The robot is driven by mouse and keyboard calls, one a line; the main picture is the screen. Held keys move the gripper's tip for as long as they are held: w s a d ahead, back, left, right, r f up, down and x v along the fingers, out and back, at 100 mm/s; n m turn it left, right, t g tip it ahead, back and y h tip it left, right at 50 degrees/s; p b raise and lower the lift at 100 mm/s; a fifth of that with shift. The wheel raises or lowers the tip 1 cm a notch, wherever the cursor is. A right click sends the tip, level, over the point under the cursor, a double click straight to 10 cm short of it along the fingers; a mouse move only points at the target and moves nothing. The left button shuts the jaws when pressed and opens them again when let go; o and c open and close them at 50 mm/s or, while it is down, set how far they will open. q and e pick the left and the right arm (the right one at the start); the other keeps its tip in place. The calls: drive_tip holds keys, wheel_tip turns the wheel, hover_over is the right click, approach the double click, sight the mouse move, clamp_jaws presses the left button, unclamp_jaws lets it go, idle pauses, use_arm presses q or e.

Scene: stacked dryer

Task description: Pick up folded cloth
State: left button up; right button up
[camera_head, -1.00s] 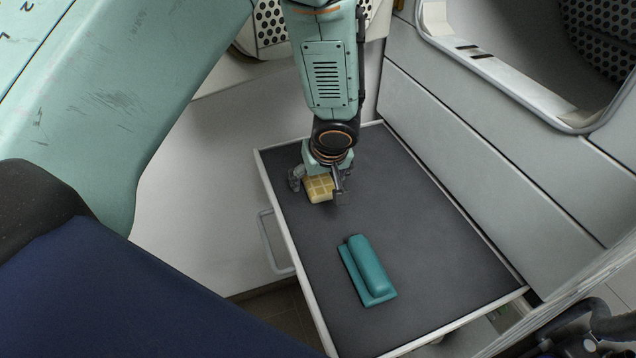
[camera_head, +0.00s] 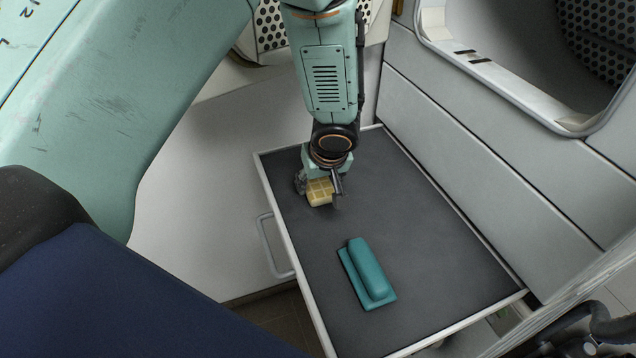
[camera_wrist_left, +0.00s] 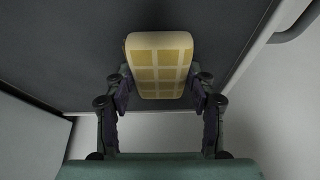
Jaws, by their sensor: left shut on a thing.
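The folded cloth (camera_head: 320,191) is a small yellow block with a pale checked pattern. It is at the far left part of the pull-out shelf (camera_head: 420,235). My left gripper (camera_head: 319,187) reaches down from above and is shut on the cloth. In the left wrist view the cloth (camera_wrist_left: 159,66) sits between the two fingers (camera_wrist_left: 163,92), one on each side. I cannot tell whether the cloth touches the shelf. My right gripper is not in view.
A teal object with a raised bar (camera_head: 368,273) lies on the shelf nearer me. The shelf has a pale rim and a handle (camera_head: 272,245) on its left side. A dryer opening (camera_head: 540,60) is at the upper right. The shelf's middle is clear.

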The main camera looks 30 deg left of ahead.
sight(319, 184)
use_arm(q)
wheel_tip(319, 184, up, 10)
drive_tip(key=p, duration=0.3)
drive_tip(key=shift+p, duration=0.35)
drive_tip(key=o, duration=0.6)
drive_tip(key=c, duration=0.5)
